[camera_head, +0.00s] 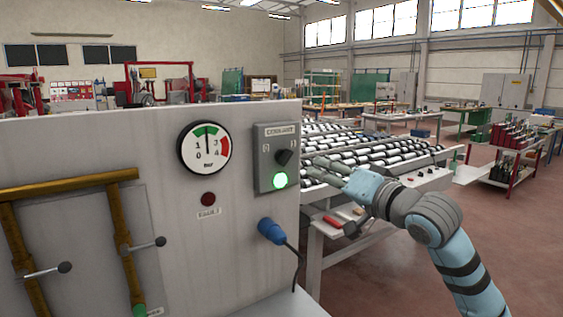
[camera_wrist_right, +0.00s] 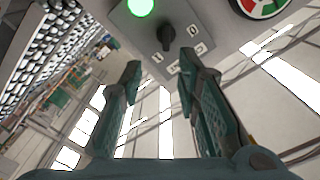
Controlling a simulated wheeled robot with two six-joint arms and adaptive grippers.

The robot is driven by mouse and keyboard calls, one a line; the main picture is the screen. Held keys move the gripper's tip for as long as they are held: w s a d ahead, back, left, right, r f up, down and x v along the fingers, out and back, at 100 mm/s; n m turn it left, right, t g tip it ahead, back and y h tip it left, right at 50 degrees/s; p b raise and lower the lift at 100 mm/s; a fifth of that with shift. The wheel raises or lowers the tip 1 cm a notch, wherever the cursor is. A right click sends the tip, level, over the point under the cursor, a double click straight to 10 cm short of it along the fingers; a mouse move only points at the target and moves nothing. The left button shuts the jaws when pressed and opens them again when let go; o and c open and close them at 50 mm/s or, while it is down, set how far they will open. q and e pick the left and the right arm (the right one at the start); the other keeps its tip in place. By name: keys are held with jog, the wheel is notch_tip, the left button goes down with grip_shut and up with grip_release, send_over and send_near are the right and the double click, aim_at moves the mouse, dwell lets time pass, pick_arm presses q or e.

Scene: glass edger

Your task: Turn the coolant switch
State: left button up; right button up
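The coolant switch is a black knob (camera_head: 284,157) on a grey plate (camera_head: 262,132) labelled COOLANT, on the machine's light panel. A green lamp (camera_head: 280,180) glows below the knob. In the right wrist view the knob (camera_wrist_right: 166,38) lies ahead of the fingertips, roughly in line with the gap between them, with small label plates around it. Which mark it points to is unclear. My right gripper (camera_head: 318,166) is just right of the plate. In the wrist view the gripper (camera_wrist_right: 160,62) is open and empty, its fingers apart and not visibly touching the knob. My left gripper is not in view.
A round pressure gauge (camera_head: 204,148) and a dark red lamp (camera_head: 208,199) are left of the switch. A blue plug (camera_head: 271,231) with a cable sticks out below. Brass pipes (camera_head: 70,185) with lever handles are at the left. A roller table (camera_head: 375,150) stands behind my right gripper.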

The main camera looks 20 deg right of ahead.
jog(key=p, duration=0.2)
send_near(288, 159)
jog(key=w, duration=0.6)
jog(key=w+a, duration=0.1)
jog(key=w, duration=0.2)
jog(key=shift+w+a+p, duration=0.1)
jog(key=shift+a+p, duration=0.05)
jog(key=shift+p, duration=0.25)
jog(key=shift+w, duration=0.45)
jog(key=shift+s, duration=0.25)
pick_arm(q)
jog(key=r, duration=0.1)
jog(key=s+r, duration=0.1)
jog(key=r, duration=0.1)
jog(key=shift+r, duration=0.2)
pick_arm(e)
jog(key=shift+w, duration=0.1)
grip_shut()
